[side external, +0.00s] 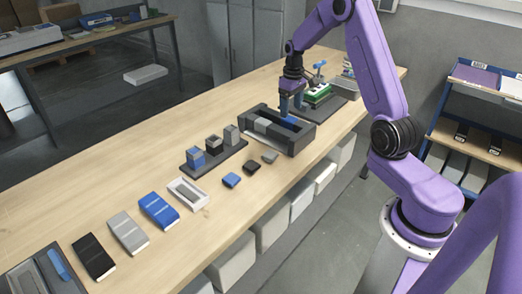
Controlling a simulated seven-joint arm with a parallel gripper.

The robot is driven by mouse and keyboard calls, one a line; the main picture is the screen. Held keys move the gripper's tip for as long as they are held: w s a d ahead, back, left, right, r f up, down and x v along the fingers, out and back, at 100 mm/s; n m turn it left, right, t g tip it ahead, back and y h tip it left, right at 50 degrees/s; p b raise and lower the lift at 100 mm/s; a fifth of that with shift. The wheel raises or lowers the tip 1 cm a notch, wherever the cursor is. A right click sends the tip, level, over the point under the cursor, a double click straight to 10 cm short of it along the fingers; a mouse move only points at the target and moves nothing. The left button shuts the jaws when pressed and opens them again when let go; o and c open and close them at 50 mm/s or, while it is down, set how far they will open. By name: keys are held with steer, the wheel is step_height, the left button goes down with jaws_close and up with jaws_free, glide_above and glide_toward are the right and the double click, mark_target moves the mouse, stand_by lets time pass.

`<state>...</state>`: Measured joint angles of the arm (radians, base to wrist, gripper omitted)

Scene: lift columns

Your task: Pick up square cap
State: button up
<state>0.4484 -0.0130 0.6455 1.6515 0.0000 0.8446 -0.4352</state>
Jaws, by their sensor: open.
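Three small flat pieces lie in a row on the wooden table: a blue one (231,180), a black one (252,167) and a grey one (269,157). They look like caps, the blue one roughly square, but I cannot tell for sure which is the square cap. Grey blocks and a blue piece (287,125) sit in the box, the blue piece just under my fingers. Whether the fingers touch it is unclear.
Left of the box, a dark base (216,157) carries three short columns, blue, dark and grey. A white tray (189,193) and blue, grey and black flat packs stand further left. Behind my gripper are a green-and-white item (317,94) and a metal bin (345,89). The near table edge is clear.

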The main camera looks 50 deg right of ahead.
steer(key=s+a+r+n+h, duration=0.15)
steer(key=a+r+n, duration=0.25)
steer(key=a+n, duration=0.75)
steer(key=n+h, duration=0.3)
steer(key=n, duration=0.5)
glide_toward(270, 154)
steer(key=f, duration=0.2)
steer(key=s+d+f, duration=0.1)
steer(key=shift+m, duration=0.25)
steer(key=shift+w+x, duration=0.2)
steer(key=shift+x, duration=1.15)
steer(key=shift+w+x, duration=0.25)
steer(key=shift+x, duration=1.1)
steer(key=shift+d+r, duration=0.1)
steer(key=shift+d, duration=0.1)
steer(key=c, duration=1.1)
